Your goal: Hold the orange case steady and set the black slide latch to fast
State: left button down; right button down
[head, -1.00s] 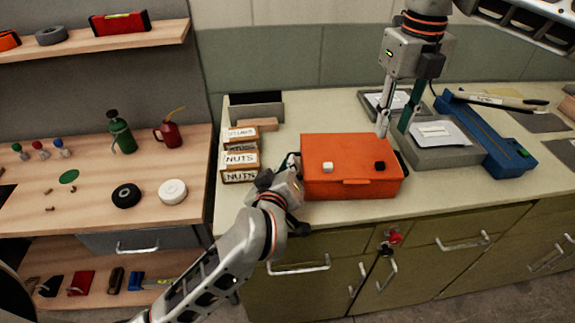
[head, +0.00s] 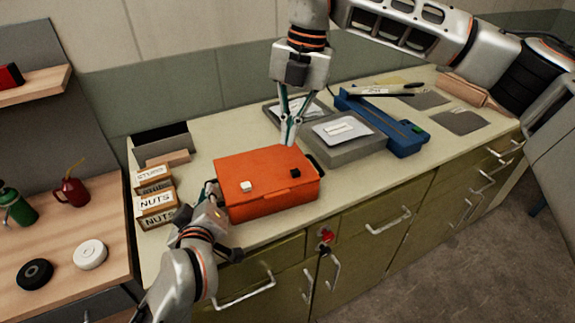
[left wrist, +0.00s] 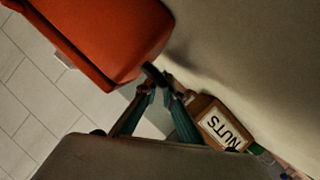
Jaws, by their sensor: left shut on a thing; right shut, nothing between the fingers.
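The latch is toward the right end; I cannot read any setting marks. My left gripper (head: 212,190) is at the case's left end. In the left wrist view my left gripper (left wrist: 158,88) is shut on a dark handle (left wrist: 154,73) at the side of the orange case (left wrist: 95,40). My right gripper (head: 290,140) is shut and empty, pointing down at the case's back edge, behind the latch.
Labelled bins (head: 158,200) stand left of the case. A grey tray (head: 345,150) and a blue tool (head: 385,125) lie to its right. Red and black knobs (head: 326,238) are on the cabinet front below. The bench at far right is partly clear.

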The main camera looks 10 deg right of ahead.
aim_at(283, 179)
jog(key=m, duration=0.3)
jog(key=m+y, duration=0.1)
jog(key=m, duration=0.6)
jog(key=shift+a+r+m+y, duration=0.15)
jog(key=shift+a+m+y, duration=0.15)
jog(key=shift+a+y, duration=0.1)
jog(key=x, duration=0.9)
jog(key=shift+s+a+f, duration=0.1)
jog(key=shift+s+f, duration=0.05)
jog(key=shift+f, duration=0.05)
jog(key=d, duration=0.2)
jog(key=shift+w+d+f, duration=0.3)
jog(key=shift+w+d, duration=0.15)
jog(key=shift+d, duration=0.45)
